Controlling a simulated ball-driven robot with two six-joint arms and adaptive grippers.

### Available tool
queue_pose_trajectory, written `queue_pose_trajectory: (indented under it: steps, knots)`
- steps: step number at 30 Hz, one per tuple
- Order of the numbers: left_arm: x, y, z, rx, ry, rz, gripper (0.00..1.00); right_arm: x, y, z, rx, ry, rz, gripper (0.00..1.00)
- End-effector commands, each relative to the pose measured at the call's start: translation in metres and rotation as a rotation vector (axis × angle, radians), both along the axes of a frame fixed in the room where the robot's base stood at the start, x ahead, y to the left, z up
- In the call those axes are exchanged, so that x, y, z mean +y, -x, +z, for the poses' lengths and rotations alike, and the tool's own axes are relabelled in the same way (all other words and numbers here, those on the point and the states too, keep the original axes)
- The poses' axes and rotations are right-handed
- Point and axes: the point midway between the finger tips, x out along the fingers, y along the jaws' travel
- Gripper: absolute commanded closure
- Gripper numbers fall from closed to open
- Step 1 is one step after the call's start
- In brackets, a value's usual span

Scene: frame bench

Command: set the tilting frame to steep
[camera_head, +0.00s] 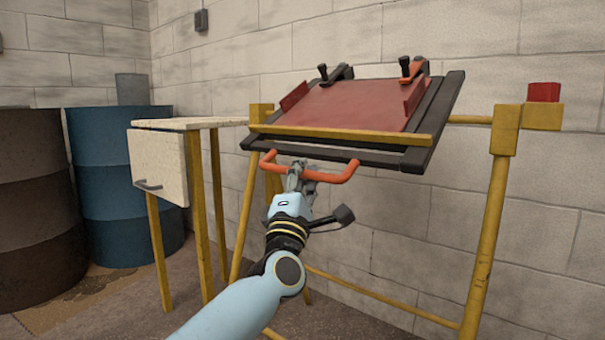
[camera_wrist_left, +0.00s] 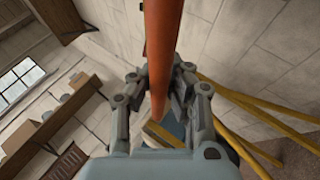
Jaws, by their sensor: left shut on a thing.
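The tilting frame (camera_head: 420,140) is a dark-edged panel with a red plate (camera_head: 345,103) on it, held on a yellow stand. It is tilted, with its near edge lower than its far edge. An orange handle bar (camera_head: 335,177) runs along below its near edge. My left gripper (camera_head: 296,178) is shut on the orange handle near its middle. In the left wrist view, the orange bar (camera_wrist_left: 161,45) passes between the fingers (camera_wrist_left: 160,90). My right gripper is not in view.
Yellow stand legs (camera_head: 485,240) stand on both sides of the frame, and a red block (camera_head: 543,92) sits on the right post. A small side table (camera_head: 165,124) and blue drum (camera_head: 110,190) stand at left. A block wall is close behind.

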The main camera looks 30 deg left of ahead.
Motion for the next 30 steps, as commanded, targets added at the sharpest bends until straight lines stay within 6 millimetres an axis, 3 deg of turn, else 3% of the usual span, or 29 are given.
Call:
queue_pose_trajectory:
  steps: [1,2,8,20,30]
  knots:
    - [0.000,0.000,-0.010,0.018,0.002,-0.001,1.00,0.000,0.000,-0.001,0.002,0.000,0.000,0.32]
    - [0.000,0.000,-0.010,0.019,0.003,0.000,0.86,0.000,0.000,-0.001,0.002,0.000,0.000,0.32]
    - [0.000,0.000,-0.008,0.015,0.002,-0.001,0.60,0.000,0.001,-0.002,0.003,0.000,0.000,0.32]
    - [-0.004,0.009,-0.011,0.011,0.003,0.000,0.60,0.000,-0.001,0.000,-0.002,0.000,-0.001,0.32]
    - [-0.027,0.067,-0.050,0.014,0.004,0.001,0.60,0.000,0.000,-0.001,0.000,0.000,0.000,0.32]
